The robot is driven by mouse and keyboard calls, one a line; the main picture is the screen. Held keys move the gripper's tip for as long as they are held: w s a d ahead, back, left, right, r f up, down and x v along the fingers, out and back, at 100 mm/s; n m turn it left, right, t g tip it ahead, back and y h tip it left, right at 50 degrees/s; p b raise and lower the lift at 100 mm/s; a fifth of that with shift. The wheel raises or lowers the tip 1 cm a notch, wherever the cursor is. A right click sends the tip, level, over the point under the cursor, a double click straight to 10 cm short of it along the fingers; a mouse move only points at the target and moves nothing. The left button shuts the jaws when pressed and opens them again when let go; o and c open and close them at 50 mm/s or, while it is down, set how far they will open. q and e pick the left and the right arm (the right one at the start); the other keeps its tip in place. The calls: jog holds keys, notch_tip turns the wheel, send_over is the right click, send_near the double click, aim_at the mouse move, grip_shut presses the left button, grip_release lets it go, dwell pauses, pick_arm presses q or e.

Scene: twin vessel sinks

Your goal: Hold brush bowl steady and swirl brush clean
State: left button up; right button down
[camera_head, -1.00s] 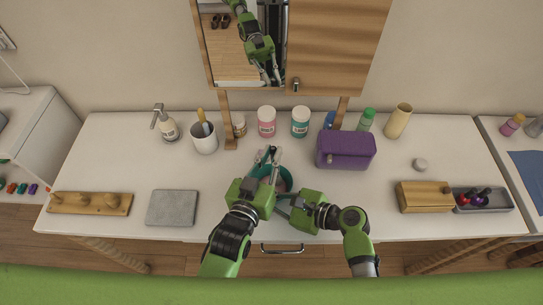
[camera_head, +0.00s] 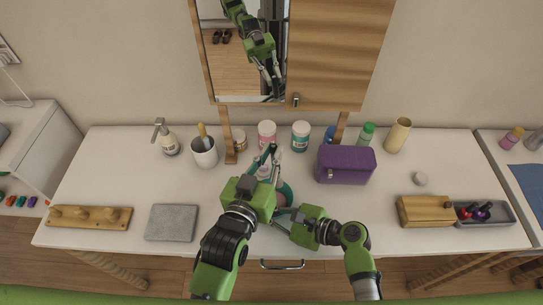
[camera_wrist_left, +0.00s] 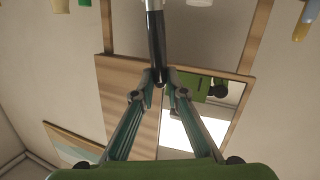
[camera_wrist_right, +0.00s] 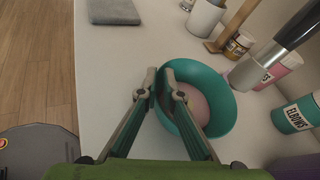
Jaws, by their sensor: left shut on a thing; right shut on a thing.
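The teal brush bowl (camera_wrist_right: 222,118) stands on the white counter, with a pale pink inside. My right gripper (camera_wrist_right: 159,72) is shut on its near rim; in the head view the bowl (camera_head: 286,192) is partly hidden by my left gripper. My left gripper (camera_head: 270,152) is shut on the brush, above the bowl. I cannot tell whether the tip touches the bowl.
A pink jar (camera_head: 267,133) and a teal-labelled jar (camera_head: 300,136) stand behind the bowl. A purple case (camera_head: 345,164) is close on the right. A white cup (camera_head: 204,153) and a grey slab (camera_head: 172,223) are to the left. The mirror cabinet (camera_head: 340,50) hangs above.

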dwell(0.4)
jog(key=c, duration=2.1)
grip_release()
jog(key=shift+c, duration=0.2)
jog(key=shift+d, duration=0.1)
jog(key=v, duration=1.2)
